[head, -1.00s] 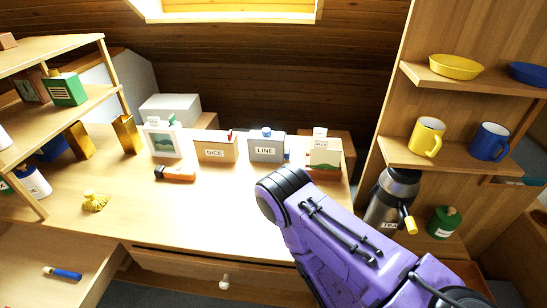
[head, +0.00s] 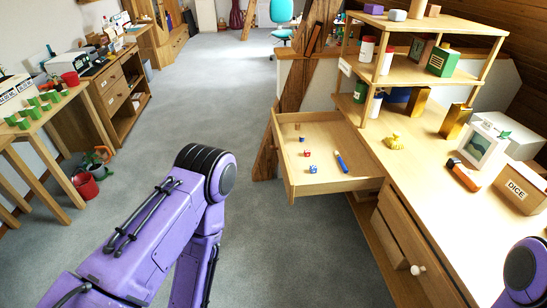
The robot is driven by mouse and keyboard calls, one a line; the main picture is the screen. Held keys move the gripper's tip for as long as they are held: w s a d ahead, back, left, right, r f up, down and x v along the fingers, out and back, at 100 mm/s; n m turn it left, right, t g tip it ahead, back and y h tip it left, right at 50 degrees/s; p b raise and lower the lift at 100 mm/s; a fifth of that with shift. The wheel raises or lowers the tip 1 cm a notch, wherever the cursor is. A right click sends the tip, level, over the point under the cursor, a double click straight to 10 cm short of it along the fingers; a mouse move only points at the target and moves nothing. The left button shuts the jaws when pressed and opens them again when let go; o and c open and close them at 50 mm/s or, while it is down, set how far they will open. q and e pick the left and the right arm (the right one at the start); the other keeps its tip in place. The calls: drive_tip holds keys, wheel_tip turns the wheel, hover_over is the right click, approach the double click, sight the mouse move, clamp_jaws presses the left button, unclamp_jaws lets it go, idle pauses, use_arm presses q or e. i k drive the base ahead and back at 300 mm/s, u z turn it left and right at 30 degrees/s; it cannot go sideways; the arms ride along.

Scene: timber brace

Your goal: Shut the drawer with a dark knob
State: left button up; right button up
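A wooden drawer (head: 350,185) stands pulled out from the left end of the desk in the head view. Small red and blue dice-like blocks (head: 313,169) and a blue marker (head: 341,162) lie in it. The outer face of its front is turned away from me, so its knob is hidden. I cannot make out a dark knob. Purple links of my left arm rise at the lower left, apart from the open drawer. Part of my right arm shows at the right edge. Both grippers are out of view.
The desk top (head: 440,185) carries a yellow figure (head: 394,142), a picture frame (head: 482,146) and a DICE box (head: 520,188). A red bucket (head: 85,186) stands far left.

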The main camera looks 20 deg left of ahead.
sight(326, 132)
drive_tip(key=u, duration=0.55)
drive_tip(key=i, duration=0.45)
drive_tip(key=u, duration=0.55)
drive_tip(key=i, duration=1.15)
drive_tip(key=z, duration=1.85)
drive_tip(key=k, duration=0.55)
drive_tip(key=u, duration=0.65)
drive_tip(key=i, duration=0.5)
drive_tip(key=z, duration=0.05)
